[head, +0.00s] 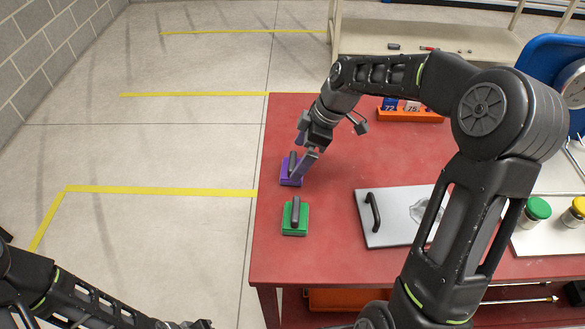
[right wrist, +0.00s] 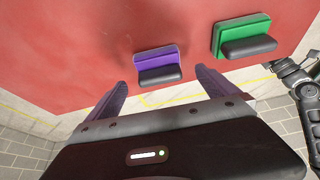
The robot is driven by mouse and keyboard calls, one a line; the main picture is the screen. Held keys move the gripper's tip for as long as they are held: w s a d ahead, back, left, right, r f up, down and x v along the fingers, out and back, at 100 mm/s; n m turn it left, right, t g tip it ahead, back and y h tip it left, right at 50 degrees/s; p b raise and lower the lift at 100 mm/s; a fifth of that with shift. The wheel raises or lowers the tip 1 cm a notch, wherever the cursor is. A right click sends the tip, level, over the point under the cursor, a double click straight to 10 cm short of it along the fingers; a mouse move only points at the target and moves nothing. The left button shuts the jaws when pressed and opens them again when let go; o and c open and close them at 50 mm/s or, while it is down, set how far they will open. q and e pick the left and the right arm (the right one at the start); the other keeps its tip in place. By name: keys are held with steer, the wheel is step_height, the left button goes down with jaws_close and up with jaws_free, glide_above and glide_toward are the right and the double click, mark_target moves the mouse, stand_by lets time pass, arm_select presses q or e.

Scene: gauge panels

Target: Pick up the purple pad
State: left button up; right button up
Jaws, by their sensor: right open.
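The purple pad (head: 289,182) with a black handle on top lies on the red table near its left edge. My right gripper (head: 304,162) is over it, pointing down, and hides part of it in the head view. In the right wrist view the purple pad (right wrist: 155,57) lies ahead, between the lines of the two spread fingers (right wrist: 160,82), with its dark handle towards the gripper. The fingers are open and hold nothing; whether they touch the pad I cannot tell. My left gripper (head: 188,324) is at the bottom edge, mostly cut off.
A green pad (head: 295,222) with a black handle lies close by, nearer me. The red table (head: 325,255) also carries a grey plate (head: 383,233) with a black handle, and an orange holder (head: 410,115) at the back. Green-lidded (head: 537,208) and yellow-lidded jars stand at right.

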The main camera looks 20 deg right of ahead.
mark_target(292, 165)
steer(key=shift+p+x, duration=0.8)
steer(key=shift+x, duration=1.85)
steer(key=shift+d, duration=0.1)
steer(key=c, duration=1.5)
steer(key=shift+o, duration=0.2)
steer(key=shift+r, duration=0.15)
step_height(292, 165, up, 10)
steer(key=shift+f+b, duration=0.1)
steer(key=shift+b, duration=0.7)
